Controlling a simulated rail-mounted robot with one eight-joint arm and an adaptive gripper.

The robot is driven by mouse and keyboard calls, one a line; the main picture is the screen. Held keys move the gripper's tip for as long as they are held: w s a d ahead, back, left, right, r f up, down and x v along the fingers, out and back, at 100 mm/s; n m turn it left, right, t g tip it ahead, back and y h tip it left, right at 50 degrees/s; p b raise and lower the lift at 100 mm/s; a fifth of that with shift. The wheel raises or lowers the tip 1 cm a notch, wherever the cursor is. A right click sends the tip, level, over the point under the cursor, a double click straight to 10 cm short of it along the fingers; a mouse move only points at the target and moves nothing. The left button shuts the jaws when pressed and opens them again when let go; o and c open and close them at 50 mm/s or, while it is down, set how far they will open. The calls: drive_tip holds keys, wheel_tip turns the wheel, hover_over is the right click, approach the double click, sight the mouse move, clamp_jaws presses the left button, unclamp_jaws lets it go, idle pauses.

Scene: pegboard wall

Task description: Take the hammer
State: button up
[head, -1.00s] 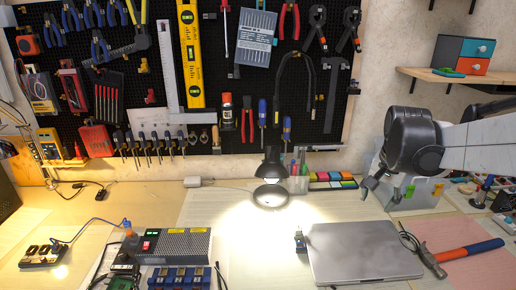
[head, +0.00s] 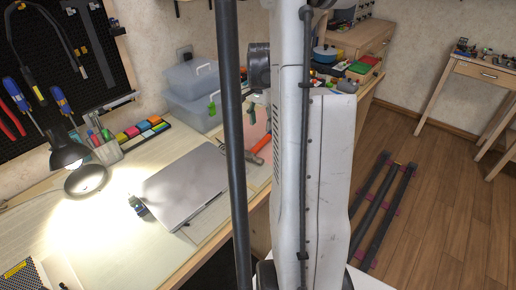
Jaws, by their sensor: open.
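The hammer (head: 261,145) lies on the workbench just right of the grey laptop. Its metal head and a short orange-red stretch of handle show to the left of my white arm. The rest of the handle is hidden behind my arm. My arm stands upright through the middle of the head view, with a dark joint at its upper left. My gripper is not in view, so where it is relative to the hammer cannot be seen.
A closed grey laptop (head: 187,187) lies left of the hammer. A desk lamp (head: 70,153) and a pen cup (head: 106,150) stand farther left. Clear plastic boxes (head: 192,95) stand behind. Black bars (head: 384,210) lie on the wooden floor at right.

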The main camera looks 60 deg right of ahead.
hover_over(258, 145)
drive_tip(key=f, duration=0.4)
drive_tip(key=shift+s+d+f, duration=0.25)
drive_tip(key=shift+s+d, duration=0.05)
drive_tip(key=shift+d, duration=0.1)
drive_tip(key=shift+w+a+f+b, duration=0.15)
drive_tip(key=shift+f+b, duration=0.1)
drive_tip(key=shift+f, duration=0.65)
drive_tip(key=shift+w+a+f+b, duration=0.15)
drive_tip(key=shift+f+b, duration=0.1)
drive_tip(key=shift+f, duration=0.65)
drive_tip(key=shift+a+f+b, duration=0.15)
drive_tip(key=shift+f+b, duration=0.1)
drive_tip(key=shift+f, duration=0.65)
clamp_jaws()
